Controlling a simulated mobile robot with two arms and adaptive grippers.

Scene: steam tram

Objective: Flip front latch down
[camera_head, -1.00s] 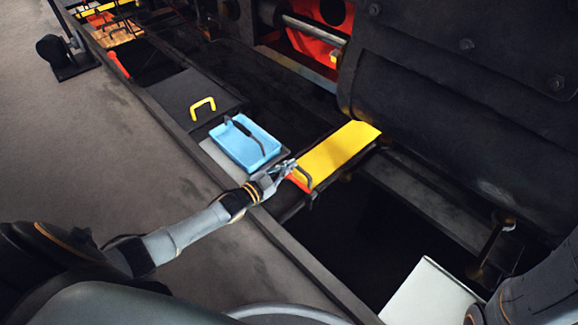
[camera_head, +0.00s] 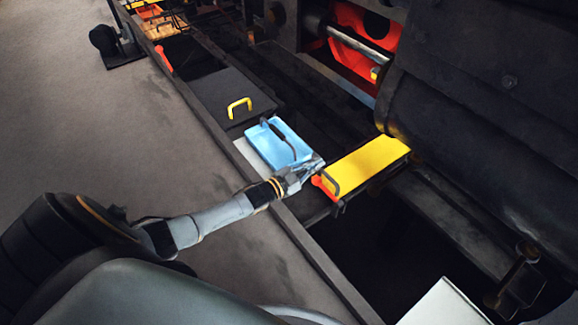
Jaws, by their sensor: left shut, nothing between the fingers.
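A small red-orange latch (camera_head: 325,188) sits at the near left end of the yellow box (camera_head: 367,165), by a dark handle. My left gripper (camera_head: 316,170) is shut and empty, with its fingertips right beside the latch and handle. I cannot tell whether the fingers touch the latch. Another red latch (camera_head: 163,58) shows farther back along the side rail. My right gripper is out of view.
A blue tray (camera_head: 270,150) with a dark handle lies just left of my left gripper. A dark lid with a yellow handle (camera_head: 239,106) is beyond it. A dark rail edges the openings. A white panel (camera_head: 445,305) lies at the lower right.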

